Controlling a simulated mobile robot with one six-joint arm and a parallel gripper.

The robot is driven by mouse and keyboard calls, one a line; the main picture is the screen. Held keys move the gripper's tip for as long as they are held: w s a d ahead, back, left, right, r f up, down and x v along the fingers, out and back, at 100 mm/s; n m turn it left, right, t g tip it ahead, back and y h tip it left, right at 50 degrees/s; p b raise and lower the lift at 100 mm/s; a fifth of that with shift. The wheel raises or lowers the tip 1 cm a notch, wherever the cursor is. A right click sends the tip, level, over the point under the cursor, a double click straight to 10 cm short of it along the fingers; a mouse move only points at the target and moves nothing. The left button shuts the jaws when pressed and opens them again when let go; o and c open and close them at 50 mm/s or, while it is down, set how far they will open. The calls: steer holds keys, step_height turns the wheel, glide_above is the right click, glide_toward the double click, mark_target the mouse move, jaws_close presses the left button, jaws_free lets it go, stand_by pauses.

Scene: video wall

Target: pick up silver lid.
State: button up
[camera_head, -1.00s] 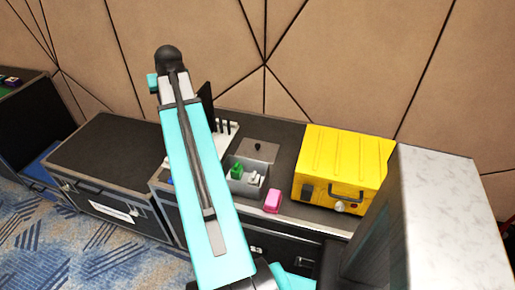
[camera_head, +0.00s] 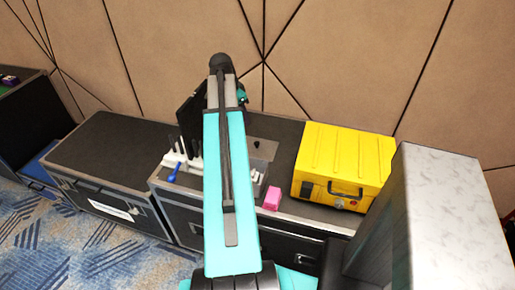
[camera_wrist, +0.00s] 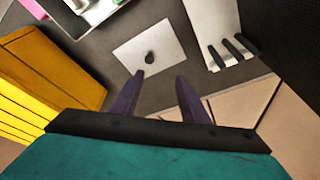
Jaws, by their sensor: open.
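The silver lid (camera_wrist: 130,57) is a flat, light grey square plate with a dark round knob. It lies on the dark case top in the wrist view, just beyond my fingertips. In the head view the lid (camera_head: 267,150) shows partly, right of my arm, with its knob visible. My gripper (camera_wrist: 160,76) is open and empty, its two dark fingers pointing toward the lid's near edge, apart from the knob.
A yellow case (camera_head: 342,165) stands right of the lid. A grey bin (camera_wrist: 97,12) with small items, a pink block (camera_head: 272,199) and a white device with dark prongs (camera_wrist: 212,25) are nearby. A blue item (camera_head: 174,172) lies left of my arm. The wall is close behind.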

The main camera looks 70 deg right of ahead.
steer(key=shift+s+f+m+g+y, duration=0.2)
steer(key=shift+s+f+m, duration=0.2)
steer(key=shift+s, duration=0.15)
steer(key=shift+s+f+m+g+y, duration=0.1)
steer(key=shift+s+f+m+g, duration=0.1)
steer(key=shift+s+f+m, duration=0.25)
steer(key=shift+d, duration=0.1)
steer(key=p, duration=0.1)
glide_above(256, 142)
steer(key=w+a, duration=0.1)
steer(key=a, duration=0.1)
steer(key=shift+d+f, duration=0.15)
steer(key=shift+f, duration=1.85)
steer(key=shift+d+f, duration=0.1)
steer(key=shift+f, duration=1.9)
steer(key=shift+f, duration=0.1)
steer(key=shift+p+x, duration=1.1)
steer(key=shift+x, duration=1.45)
steer(key=shift+w, duration=0.1)
jaws_close()
